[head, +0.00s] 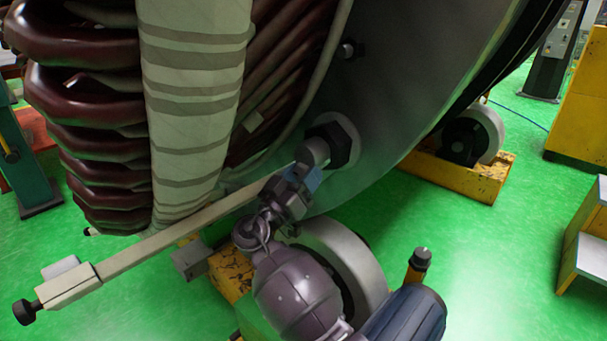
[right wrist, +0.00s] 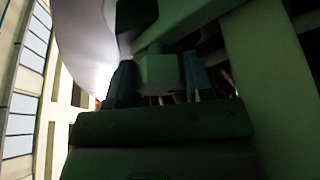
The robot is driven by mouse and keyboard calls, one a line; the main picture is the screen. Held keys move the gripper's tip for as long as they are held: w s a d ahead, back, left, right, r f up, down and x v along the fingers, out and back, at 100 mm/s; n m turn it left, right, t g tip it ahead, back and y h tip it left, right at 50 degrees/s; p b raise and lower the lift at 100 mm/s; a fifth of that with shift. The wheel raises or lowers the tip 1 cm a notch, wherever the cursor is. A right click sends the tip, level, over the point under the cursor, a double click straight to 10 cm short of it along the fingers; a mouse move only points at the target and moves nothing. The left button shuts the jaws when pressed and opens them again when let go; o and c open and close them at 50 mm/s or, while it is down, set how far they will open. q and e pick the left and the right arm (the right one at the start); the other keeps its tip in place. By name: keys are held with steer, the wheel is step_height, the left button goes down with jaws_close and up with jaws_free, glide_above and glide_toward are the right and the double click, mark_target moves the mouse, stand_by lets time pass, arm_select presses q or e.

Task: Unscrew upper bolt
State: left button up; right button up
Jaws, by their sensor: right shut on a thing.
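A large bolt (head: 312,152) with a grey round end sticks out of a dark hexagonal collar (head: 340,143) on the grey stator face (head: 400,90). My right gripper (head: 303,178) is at its outer end. In the right wrist view my right gripper (right wrist: 160,82) has its two fingers on either side of a pale hexagonal head (right wrist: 158,72) and is shut on it. My left gripper is not in view.
A pale bar (head: 150,248) runs past the gripper's left side. Red-brown coils (head: 90,115) and a wrapped band (head: 195,100) are at left. Green floor (head: 490,260) is open at right.

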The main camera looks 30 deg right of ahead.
steer(key=n+t+y+p, duration=0.1)
steer(key=n, duration=0.2)
steer(key=shift+r, duration=0.2)
steer(key=shift+s+n+t+y+p, duration=0.1)
steer(key=shift+n+t+y+p, duration=0.3)
steer(key=shift+n, duration=0.6)
steer(key=shift+n+t+y+p, duration=0.3)
steer(key=shift+n+y+p, duration=0.1)
steer(key=shift+n, duration=0.7)
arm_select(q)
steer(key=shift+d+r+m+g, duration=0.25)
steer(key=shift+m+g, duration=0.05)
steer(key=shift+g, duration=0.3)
arm_select(e)
steer(key=shift+f+n, duration=0.15)
steer(key=shift+n, duration=0.45)
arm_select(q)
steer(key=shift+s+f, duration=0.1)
arm_select(e)
steer(key=shift+f, duration=0.1)
steer(key=o, duration=0.9)
